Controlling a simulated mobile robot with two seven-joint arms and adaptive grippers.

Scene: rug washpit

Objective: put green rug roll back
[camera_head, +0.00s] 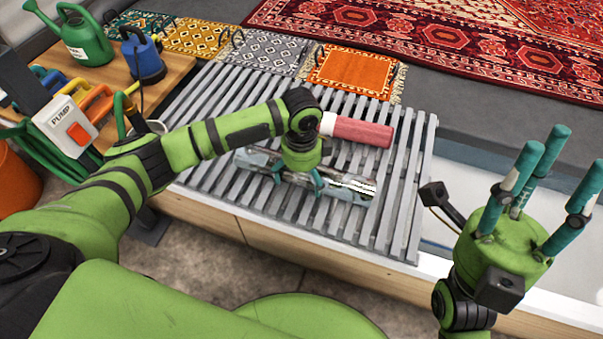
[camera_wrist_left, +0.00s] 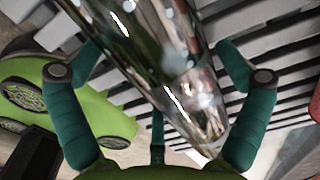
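A shiny, glassy roll (camera_head: 345,187) with a faint green tint lies on the grey slatted rack (camera_head: 400,225); no plainly green rug roll shows. My left gripper (camera_head: 297,180) points down over the middle of this roll. In the left wrist view, the teal fingers of my left gripper (camera_wrist_left: 160,75) are spread on both sides of the shiny roll (camera_wrist_left: 150,60), with gaps visible near the fingertips. My right gripper (camera_head: 540,165) is at the right, empty, with its fingers spread and pointing up.
A red roll (camera_head: 362,132) with a white end lies just behind the shiny roll. A wooden table (camera_head: 182,68) with a green watering can (camera_head: 85,42) and blue pump (camera_head: 145,60) stands left. A large red rug (camera_head: 450,45) lies behind.

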